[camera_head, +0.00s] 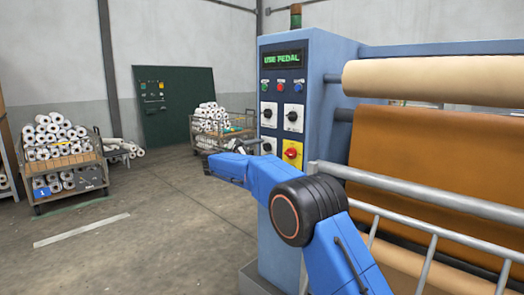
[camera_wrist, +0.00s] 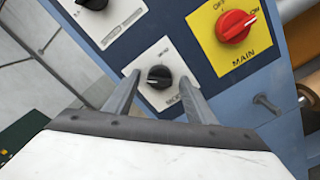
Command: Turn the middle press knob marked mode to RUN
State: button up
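The mode knob (camera_wrist: 159,77) is black and round with a raised grip, on a white plate whose label is partly hidden by a finger, with "MO" readable. It lies low on the blue panel, left of the yellow MAIN plate. In the head view its plate (camera_head: 269,147) is partly behind my arm. My gripper (camera_wrist: 161,80) is open, with one finger on each side of the knob in the picture. Gaps show between knob and fingers; I cannot tell how far the tips are from the panel. The knob's small position marks are too blurred to read.
The red MAIN switch (camera_wrist: 235,25) sits close to the right finger. Another black knob (camera_wrist: 93,2) is above left. The display (camera_head: 283,58) reads "USE PEDAL". A grey rail (camera_head: 420,198) and rollers stand right of the panel. Floor at left is clear before the roll carts (camera_head: 65,165).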

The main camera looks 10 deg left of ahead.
jog(key=c, duration=1)
jog(key=shift+m, duration=0.4)
jog(key=m, duration=1.6)
jog(key=shift+f+m, duration=0.15)
jog(key=shift+m, duration=0.55)
jog(key=o, duration=1.1)
jog(key=shift+c, duration=0.2)
